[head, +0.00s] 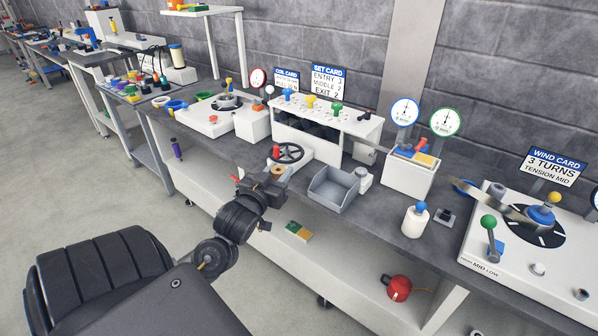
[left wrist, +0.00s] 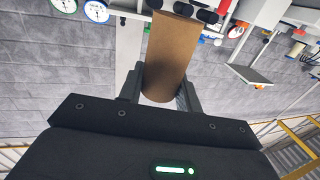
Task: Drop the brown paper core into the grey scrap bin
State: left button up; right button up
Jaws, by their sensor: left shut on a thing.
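The brown paper core (left wrist: 170,55) is a plain brown cylinder. It fills the space between the two dark fingers of my left gripper (left wrist: 162,92) in the left wrist view. In the head view my left gripper (head: 268,184) is shut on the core, whose brown end (head: 278,171) shows small and partly hidden by the fingers. The grey scrap bin (head: 326,200) is an open tray-like box on the bench, to the right of the gripper. The core is apart from the bin. My right gripper is not in view.
A black handwheel (head: 287,153) stands just behind my gripper. A white jar with a blue knob (head: 416,220) and a white box with a gauge (head: 408,175) stand right of the bin. A red kettle-like thing (head: 398,288) sits on the lower shelf.

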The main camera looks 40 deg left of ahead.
aim_at(328, 194)
jog(key=u, duration=1.1)
